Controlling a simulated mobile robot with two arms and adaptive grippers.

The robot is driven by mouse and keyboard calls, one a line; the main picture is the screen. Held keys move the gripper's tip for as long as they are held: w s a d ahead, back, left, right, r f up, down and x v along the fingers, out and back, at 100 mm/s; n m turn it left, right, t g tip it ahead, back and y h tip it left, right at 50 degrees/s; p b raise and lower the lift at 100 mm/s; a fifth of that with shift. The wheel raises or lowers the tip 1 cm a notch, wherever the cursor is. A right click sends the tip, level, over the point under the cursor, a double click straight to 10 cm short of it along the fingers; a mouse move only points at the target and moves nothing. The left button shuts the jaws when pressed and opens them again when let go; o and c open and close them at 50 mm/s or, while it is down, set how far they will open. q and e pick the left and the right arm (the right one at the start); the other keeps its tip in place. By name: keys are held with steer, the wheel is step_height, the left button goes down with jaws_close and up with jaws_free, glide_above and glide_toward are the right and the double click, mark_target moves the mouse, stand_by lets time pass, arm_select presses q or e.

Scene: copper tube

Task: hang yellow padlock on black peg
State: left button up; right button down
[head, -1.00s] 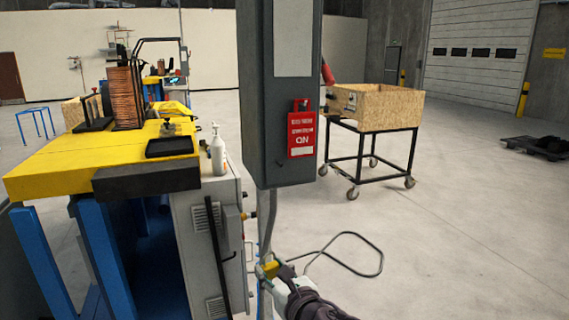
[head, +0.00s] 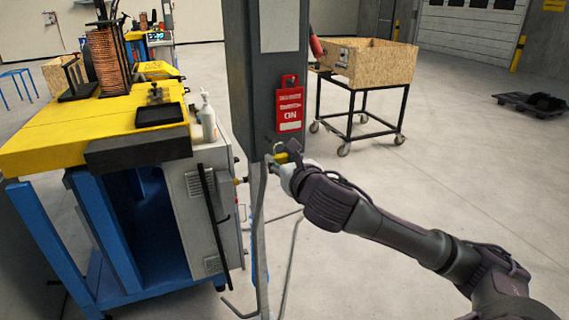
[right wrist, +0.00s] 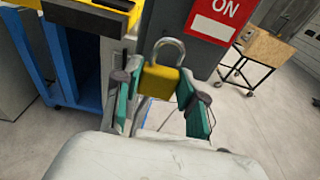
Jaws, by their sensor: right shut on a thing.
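The yellow padlock (head: 281,157) is between the fingers of my right gripper (head: 280,162) in the head view, just in front of the grey cabinet's lower part and below the red tag. In the right wrist view the padlock (right wrist: 158,83) is upright, its silver shackle (right wrist: 168,46) pointing up. The teal fingers of my right gripper (right wrist: 157,92) are shut on its body from both sides. The shackle looks apart from the red tag. I cannot make out the black peg clearly in either view. My left gripper is not in view.
The grey cabinet (head: 262,75) on a post carries a red ON tag (head: 290,107). A yellow-topped workbench (head: 60,135) with a white bottle (head: 207,122) stands at the left. A wooden box on a wheeled cart (head: 375,62) stands behind at the right.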

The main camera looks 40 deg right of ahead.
steer(key=shift+x, duration=0.95)
steer(key=shift+b+x, duration=0.4)
steer(key=shift+x, duration=0.65)
steer(key=shift+w+d+r, duration=0.1)
steer(key=shift+w+d, duration=0.1)
steer(key=shift+w, duration=0.75)
steer(key=shift+w+f, duration=0.25)
steer(key=shift+w, duration=0.15)
steer(key=shift+w+d+f+p, duration=0.1)
steer(key=shift+f+p, duration=0.1)
steer(key=shift+p, duration=0.15)
